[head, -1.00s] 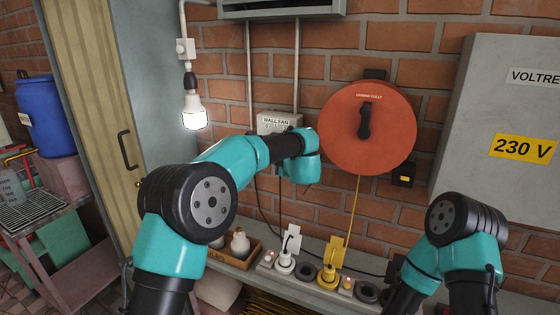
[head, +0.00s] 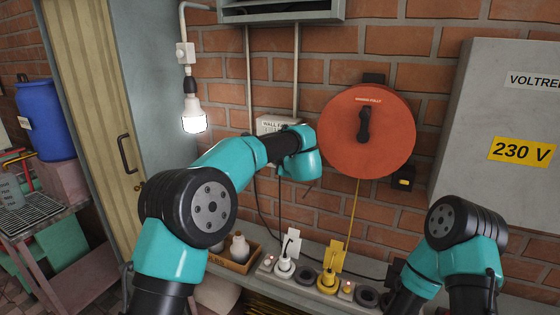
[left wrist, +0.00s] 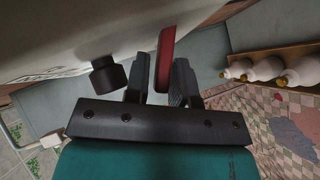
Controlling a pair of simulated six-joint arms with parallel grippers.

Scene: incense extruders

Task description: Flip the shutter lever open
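A red lever (left wrist: 165,58) stands out from a pale box (left wrist: 60,40) in the left wrist view. My left gripper (left wrist: 158,78) has its two dark fingers apart, one on each side of the lever's lower part. The lever looks nearer the right finger; I cannot tell whether it touches. A black round knob (left wrist: 107,75) on the box is left of the fingers. In the head view the wall fan box (head: 275,124) is partly covered by my left arm, which also hides the lever and the left fingers. My right gripper is out of frame.
A vent housing (head: 280,10) is above on the brick wall. An orange round reel (head: 367,135) hangs just right of my left wrist. A lit bulb (head: 194,117) hangs at left. Plugs and a wooden bulb tray (head: 236,256) are on the shelf below.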

